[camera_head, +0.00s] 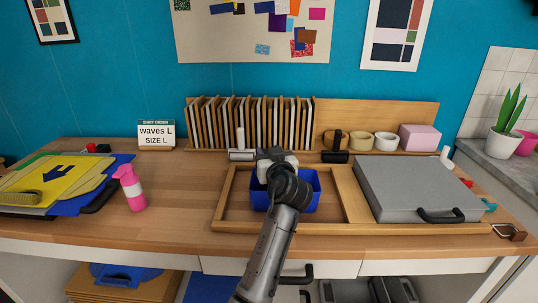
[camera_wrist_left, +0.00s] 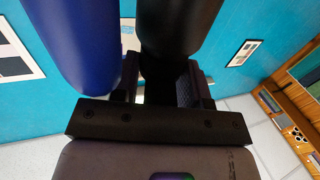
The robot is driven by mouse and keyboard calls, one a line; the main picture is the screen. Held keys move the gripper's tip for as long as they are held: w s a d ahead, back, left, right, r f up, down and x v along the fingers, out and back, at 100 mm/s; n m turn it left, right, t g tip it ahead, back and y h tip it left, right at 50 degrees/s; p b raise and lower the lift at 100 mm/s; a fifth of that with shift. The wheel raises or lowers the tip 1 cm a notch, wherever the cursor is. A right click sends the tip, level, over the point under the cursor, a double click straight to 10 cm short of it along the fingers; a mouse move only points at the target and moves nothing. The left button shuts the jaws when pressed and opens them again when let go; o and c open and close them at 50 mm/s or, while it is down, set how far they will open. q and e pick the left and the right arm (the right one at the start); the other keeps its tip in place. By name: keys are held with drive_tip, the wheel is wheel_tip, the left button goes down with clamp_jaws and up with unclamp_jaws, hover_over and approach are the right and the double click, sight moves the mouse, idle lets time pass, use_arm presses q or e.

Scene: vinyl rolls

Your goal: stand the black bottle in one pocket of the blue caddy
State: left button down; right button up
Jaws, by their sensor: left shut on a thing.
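The blue caddy (camera_head: 311,191) sits in the left part of the wooden tray, largely covered by my left arm. My left gripper (camera_head: 276,156) is over the caddy's back side. In the left wrist view, my left gripper (camera_wrist_left: 160,88) is shut on a dark cylinder, the black bottle (camera_wrist_left: 180,28). In the head view the held bottle is hidden behind my gripper and arm. A rounded blue shape (camera_wrist_left: 75,40) is close beside the bottle; I cannot tell if it is the caddy. Whether the bottle touches the caddy is hidden. My right gripper is not in view.
The wooden tray (camera_head: 228,205) has a free left compartment edge; a grey box-shaped machine (camera_head: 415,185) stands at its right. A dark cylinder (camera_head: 335,157) and a grey one (camera_head: 241,155) lie behind the tray. A pink spray bottle (camera_head: 131,190) stands at left.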

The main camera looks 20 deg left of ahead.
use_arm(q)
unclamp_jaws()
drive_tip(key=shift+r, duration=0.1)
idle(0.6)
idle(0.4)
drive_tip(key=v, duration=0.9)
idle(0.9)
idle(0.4)
